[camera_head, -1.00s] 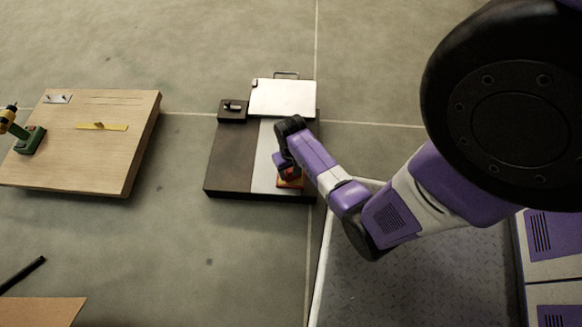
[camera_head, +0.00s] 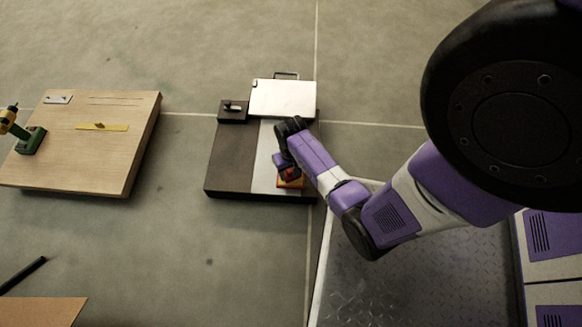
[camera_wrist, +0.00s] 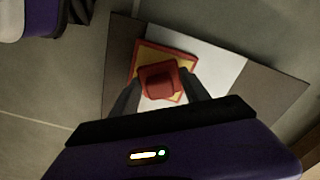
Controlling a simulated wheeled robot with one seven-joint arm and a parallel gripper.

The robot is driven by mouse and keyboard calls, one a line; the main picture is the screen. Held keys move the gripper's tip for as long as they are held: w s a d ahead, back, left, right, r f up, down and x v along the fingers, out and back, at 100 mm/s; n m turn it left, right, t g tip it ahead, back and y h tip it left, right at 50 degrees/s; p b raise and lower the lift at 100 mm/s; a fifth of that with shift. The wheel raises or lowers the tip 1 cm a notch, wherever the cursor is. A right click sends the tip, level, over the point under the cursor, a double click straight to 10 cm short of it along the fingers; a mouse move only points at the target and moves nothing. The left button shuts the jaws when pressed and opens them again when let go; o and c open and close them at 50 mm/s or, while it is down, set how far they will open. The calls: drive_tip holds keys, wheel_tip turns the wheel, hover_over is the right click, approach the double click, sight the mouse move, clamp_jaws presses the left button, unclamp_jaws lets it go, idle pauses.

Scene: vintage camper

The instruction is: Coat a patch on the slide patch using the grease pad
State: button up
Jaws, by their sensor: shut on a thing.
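The grease pad (camera_wrist: 161,84) is an orange-red block with a yellow-topped base and a raised red grip. My gripper (camera_wrist: 160,92) is shut on its red grip, one finger on each side. In the head view the pad (camera_head: 289,182) shows at the front of the pale panel, partly hidden by my gripper (camera_head: 287,172). The slide patch (camera_head: 265,160) is the pale grey strip on the dark board; it also shows in the wrist view (camera_wrist: 205,65). The pad is over the strip's front end; I cannot tell whether its underside touches.
The dark board (camera_head: 230,160) carries a silver box (camera_head: 283,98) and a small black block (camera_head: 233,110) at the back. A wooden board (camera_head: 100,155) with a drill (camera_head: 28,138) and a yellow strip (camera_head: 102,127) stands left. Clear floor lies between the boards.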

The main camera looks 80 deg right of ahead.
sight(291, 170)
drive_tip(key=shift+r+p, duration=3.5)
drive_tip(key=shift+p, duration=0.25)
